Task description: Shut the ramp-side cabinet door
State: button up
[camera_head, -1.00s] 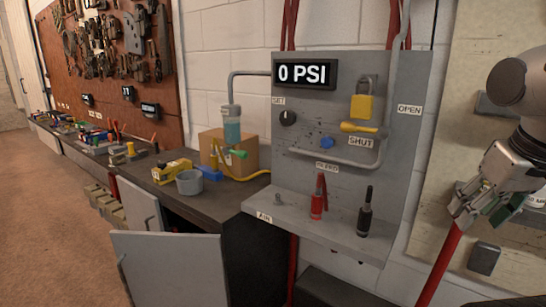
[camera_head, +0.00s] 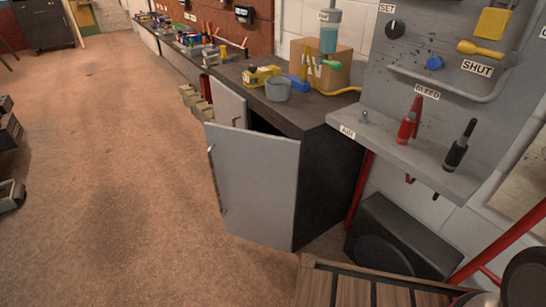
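A grey cabinet door (camera_head: 255,185) stands open at the near end of the dark workbench cabinet (camera_head: 335,165). It swings out over the brown floor and has a slim handle on its left edge. A second grey door (camera_head: 230,106) behind it also stands open, with a dark gap between the two. The near door is closest to the wooden slatted platform (camera_head: 350,290), which may be the ramp. Part of my arm shows at the bottom right corner, well right of the doors. My gripper's fingers are outside the picture.
A grey pot (camera_head: 278,89) and a cardboard box (camera_head: 320,65) stand on the bench top. A black speaker-like box (camera_head: 405,240) sits under the grey control panel (camera_head: 420,80), near red pipes. The floor (camera_head: 120,190) left of the doors is clear.

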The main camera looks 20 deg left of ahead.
aim_at(255, 175)
jog(key=u, duration=1.1)
